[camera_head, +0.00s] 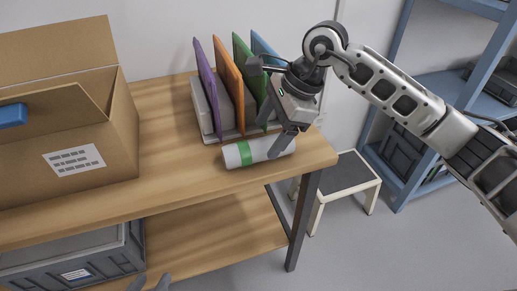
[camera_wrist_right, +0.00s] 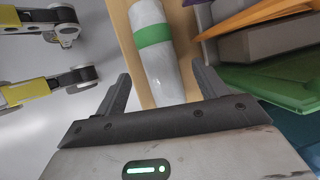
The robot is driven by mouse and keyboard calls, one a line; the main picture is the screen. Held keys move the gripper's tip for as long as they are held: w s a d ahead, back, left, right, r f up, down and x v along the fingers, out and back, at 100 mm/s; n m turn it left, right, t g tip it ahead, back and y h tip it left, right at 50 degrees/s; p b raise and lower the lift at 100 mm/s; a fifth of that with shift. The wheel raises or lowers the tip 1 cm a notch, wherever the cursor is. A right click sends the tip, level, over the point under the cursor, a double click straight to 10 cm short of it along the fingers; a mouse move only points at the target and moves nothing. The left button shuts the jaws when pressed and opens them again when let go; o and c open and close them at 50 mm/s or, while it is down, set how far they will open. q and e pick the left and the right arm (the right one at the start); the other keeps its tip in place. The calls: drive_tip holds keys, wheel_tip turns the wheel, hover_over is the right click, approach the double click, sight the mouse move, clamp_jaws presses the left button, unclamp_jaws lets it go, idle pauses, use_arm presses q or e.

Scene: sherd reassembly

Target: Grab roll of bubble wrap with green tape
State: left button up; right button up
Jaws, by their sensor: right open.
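The roll of bubble wrap (camera_head: 232,156) is white with a green tape band (camera_head: 249,155). It lies on the wooden table near the front right corner. My right gripper (camera_head: 268,138) is open above the roll's right part, pointing down. In the right wrist view, the roll (camera_wrist_right: 148,14) with its green tape (camera_wrist_right: 152,34) runs between the two spread fingers of the gripper (camera_wrist_right: 160,82), with a gap to each finger. What look like my left gripper's fingertips (camera_head: 150,284) show apart at the bottom edge of the head view, far from the roll, with nothing visible between them.
A rack holds purple (camera_head: 207,85), orange (camera_head: 229,70), green and blue folders right behind the roll. An open cardboard box (camera_head: 110,150) stands on the table's left. A stool (camera_head: 345,173) and blue shelving (camera_head: 400,150) are to the right. A grey crate (camera_head: 70,262) is below.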

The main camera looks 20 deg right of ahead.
sight(263, 142)
drive_tip(key=shift+x, duration=2)
drive_tip(key=shift+s, duration=0.1)
drive_tip(key=c, duration=1.1)
drive_tip(key=shift+r, duration=0.1)
